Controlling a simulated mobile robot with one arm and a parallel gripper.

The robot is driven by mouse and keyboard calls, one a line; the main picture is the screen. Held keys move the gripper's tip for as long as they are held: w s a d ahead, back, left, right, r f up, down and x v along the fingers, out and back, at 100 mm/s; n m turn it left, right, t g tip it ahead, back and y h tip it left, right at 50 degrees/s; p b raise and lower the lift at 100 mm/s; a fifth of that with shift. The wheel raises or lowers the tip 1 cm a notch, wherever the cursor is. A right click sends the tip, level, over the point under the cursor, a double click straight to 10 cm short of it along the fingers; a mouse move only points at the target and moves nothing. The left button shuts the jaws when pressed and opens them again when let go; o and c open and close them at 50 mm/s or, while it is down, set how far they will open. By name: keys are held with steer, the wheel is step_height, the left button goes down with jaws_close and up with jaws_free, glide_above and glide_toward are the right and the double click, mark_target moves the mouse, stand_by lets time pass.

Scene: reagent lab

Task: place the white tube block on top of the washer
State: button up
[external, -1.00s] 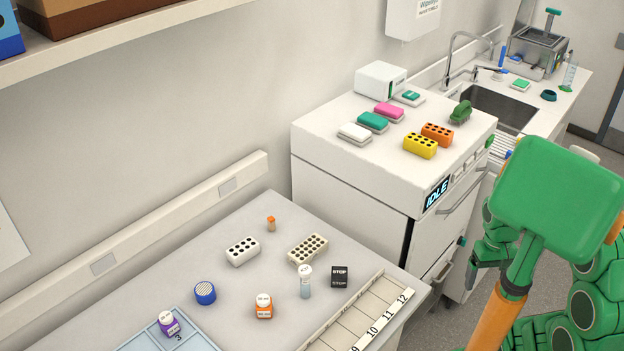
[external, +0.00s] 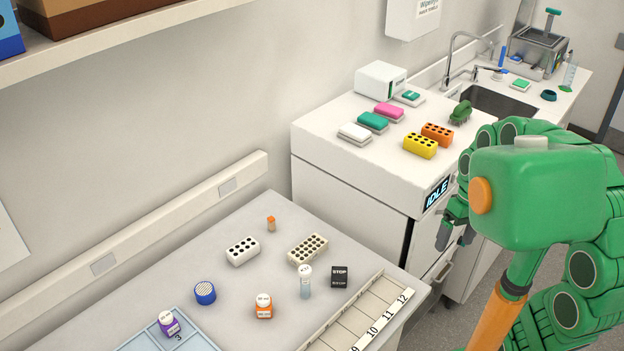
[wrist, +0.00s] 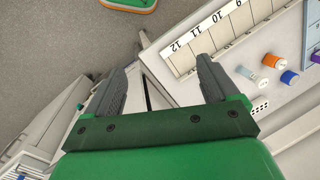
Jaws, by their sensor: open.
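The white tube block (external: 243,250) with dark holes lies on the grey bench at the lower left in the external view, left of a cream block (external: 307,248) with more holes. The washer (external: 345,178) is the white cabinet with the IDLE display, standing past the bench's far end. My gripper (external: 456,238) is in front of the washer, well right of the tube block. Its grey fingers show apart and empty in the wrist view (wrist: 163,66). A holed block (wrist: 260,107) shows partly there beside my right finger; I cannot tell which block.
The washer top carries a yellow block (external: 420,145), an orange block (external: 437,134), several coloured pads, a white box (external: 381,80) and a green object (external: 461,112). Its front left top is clear. A tube (external: 305,282), a STOP box (external: 339,276) and bottles stand near the tube block.

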steer(key=w+a+r+n+g+y, duration=0.1)
steer(key=w+a+r+n+y, duration=0.15)
steer(key=w+a+n, duration=0.6)
steer(key=n+g+y, duration=0.4)
steer(key=n+y, duration=0.2)
steer(key=n, duration=0.6)
glide_above(243, 247)
steer(key=w+d, duration=0.3)
steer(key=d, duration=0.1)
step_height(243, 247, down, 5)
steer(key=f, duration=1.7)
steer(key=shift+s+a+f, duration=0.25)
steer(key=shift+a+f, duration=0.05)
steer(key=shift+f, duration=0.1)
steer(key=shift+x, duration=2.5)
